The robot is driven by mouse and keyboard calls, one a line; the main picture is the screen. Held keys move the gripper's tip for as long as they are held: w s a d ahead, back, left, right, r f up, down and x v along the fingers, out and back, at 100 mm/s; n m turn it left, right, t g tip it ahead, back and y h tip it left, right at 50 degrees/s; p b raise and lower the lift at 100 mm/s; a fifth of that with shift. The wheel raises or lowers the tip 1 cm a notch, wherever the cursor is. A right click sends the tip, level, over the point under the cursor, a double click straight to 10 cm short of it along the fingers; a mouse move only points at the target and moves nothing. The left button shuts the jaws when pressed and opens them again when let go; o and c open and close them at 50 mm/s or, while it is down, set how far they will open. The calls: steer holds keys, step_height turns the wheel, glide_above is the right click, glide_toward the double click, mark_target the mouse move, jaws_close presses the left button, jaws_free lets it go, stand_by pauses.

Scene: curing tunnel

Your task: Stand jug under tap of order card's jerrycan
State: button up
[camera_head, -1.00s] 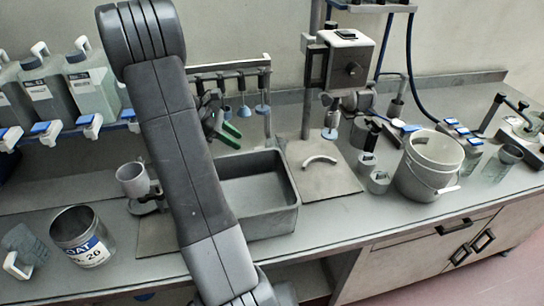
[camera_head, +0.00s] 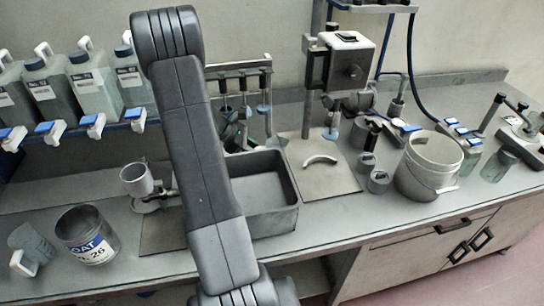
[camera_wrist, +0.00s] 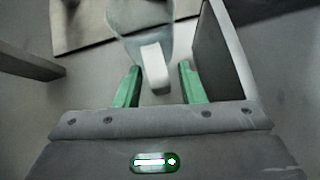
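A translucent grey jug (camera_head: 34,242) with a white handle stands at the front left of the bench. Several jerrycans (camera_head: 93,85) with white handles and labels stand in a row at the back left. White taps with blue tops, such as this tap (camera_head: 94,124), stick out below them. No order card can be made out. My gripper (camera_wrist: 160,75) has two green fingers standing apart. A blurred greyish body with a white, handle-like part (camera_wrist: 154,68) shows between and beyond them, with gaps on both sides. I cannot tell whether it is the jug. In the head view my arm hides the fingers.
A labelled can (camera_head: 88,238) stands right of the jug. A white cup (camera_head: 136,180) on a stand is behind it. An open grey bin (camera_head: 272,222) is mid-bench, with a tool rack behind. A bucket (camera_head: 425,175) and small jars stand at right.

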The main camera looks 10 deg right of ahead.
jaws_close()
